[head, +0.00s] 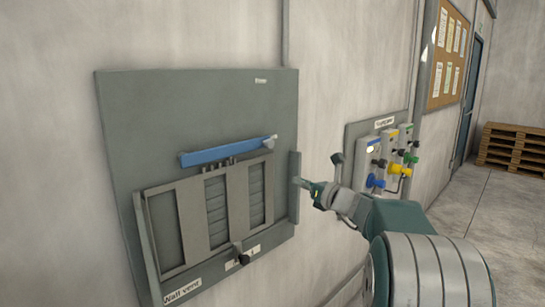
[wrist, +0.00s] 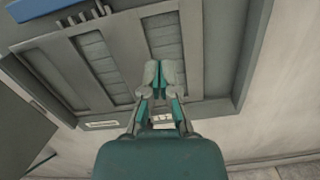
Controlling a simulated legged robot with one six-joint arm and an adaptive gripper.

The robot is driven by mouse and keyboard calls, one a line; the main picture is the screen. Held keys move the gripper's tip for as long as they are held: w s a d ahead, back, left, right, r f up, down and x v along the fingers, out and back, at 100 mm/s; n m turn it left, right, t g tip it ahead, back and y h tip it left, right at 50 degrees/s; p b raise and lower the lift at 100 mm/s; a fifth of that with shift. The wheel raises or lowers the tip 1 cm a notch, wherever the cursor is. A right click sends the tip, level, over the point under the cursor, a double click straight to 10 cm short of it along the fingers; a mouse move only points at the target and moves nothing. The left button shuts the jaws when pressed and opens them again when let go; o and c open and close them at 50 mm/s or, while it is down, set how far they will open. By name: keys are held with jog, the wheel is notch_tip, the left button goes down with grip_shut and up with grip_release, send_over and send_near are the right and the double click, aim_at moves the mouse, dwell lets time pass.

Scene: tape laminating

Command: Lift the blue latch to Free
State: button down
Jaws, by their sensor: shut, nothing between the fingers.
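A long blue bar (head: 225,152) lies across the upper part of a grey wall vent panel (head: 130,110), tilted slightly up to the right, with a light grey end piece. Its blue edge also shows at the top left of the wrist view (wrist: 45,8). A smaller panel to the right carries a blue fitting (head: 375,181) beside yellow and green ones. I cannot tell which blue part is the latch, and no Free mark is readable. My gripper (head: 304,185) is shut and empty, right of the vent panel and apart from the blue bar; its closed fingers show in the wrist view (wrist: 163,73).
The vent's slatted frame (head: 190,215) fills the panel below the blue bar, with a dark knob (head: 243,259) at its lower edge. A corkboard (head: 450,50), a door (head: 470,90) and stacked pallets (head: 510,147) stand farther right. The floor there is clear.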

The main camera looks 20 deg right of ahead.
jog(key=w+a+r, duration=0.2)
jog(key=w+r, duration=0.2)
jog(key=w, duration=0.6)
jog(key=shift+w+a+r, duration=0.15)
jog(key=shift+a+r, duration=0.1)
jog(key=shift+a, duration=0.05)
jog(key=shift+r, duration=0.15)
jog(key=shift+r+n, duration=0.7)
jog(key=shift+r, duration=0.55)
notch_tip(320, 180, up, 13)
jog(key=n, duration=0.7)
send_over(271, 145)
jog(key=s+a, duration=0.2)
jog(key=s, duration=0.1)
jog(key=shift+w+a+y, duration=0.2)
jog(key=shift+y, duration=0.2)
jog(key=shift+r, duration=0.1)
